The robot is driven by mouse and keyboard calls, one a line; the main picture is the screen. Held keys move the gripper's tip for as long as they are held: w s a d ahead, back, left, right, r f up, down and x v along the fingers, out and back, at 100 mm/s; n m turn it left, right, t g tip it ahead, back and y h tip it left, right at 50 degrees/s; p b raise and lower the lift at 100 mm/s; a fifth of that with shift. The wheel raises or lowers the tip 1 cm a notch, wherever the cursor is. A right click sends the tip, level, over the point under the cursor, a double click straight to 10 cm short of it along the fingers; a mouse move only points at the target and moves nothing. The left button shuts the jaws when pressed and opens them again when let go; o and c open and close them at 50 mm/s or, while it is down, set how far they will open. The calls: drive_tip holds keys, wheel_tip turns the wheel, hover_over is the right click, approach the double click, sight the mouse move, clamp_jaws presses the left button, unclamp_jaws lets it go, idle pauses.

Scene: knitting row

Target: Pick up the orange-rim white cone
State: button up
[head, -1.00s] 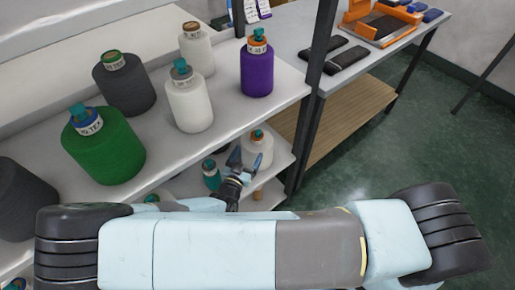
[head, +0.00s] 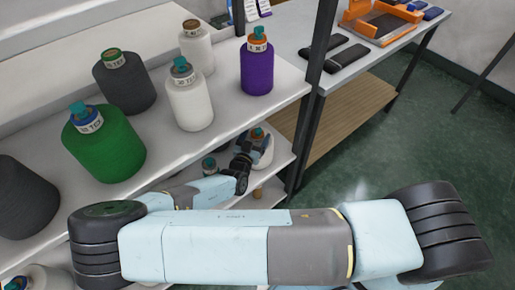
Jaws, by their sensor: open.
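The orange-rim white cone (head: 266,154) stands on the lower shelf, near its right end. Its top shows an orange rim with a teal tip. My gripper (head: 252,143) is at the left side of this cone and covers part of it. The jaws are open, with a dark finger and a light blue one showing near the cone's body. I cannot tell whether a finger touches it.
A teal-topped cone (head: 209,167) stands left of my gripper on the lower shelf. The upper shelf (head: 226,112) above holds green, dark, white and purple cones. A dark post (head: 312,95) rises to the right. A table with black items stands beyond it.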

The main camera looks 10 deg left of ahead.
drive_tip(key=shift+c, duration=0.5)
clamp_jaws()
idle(0.4)
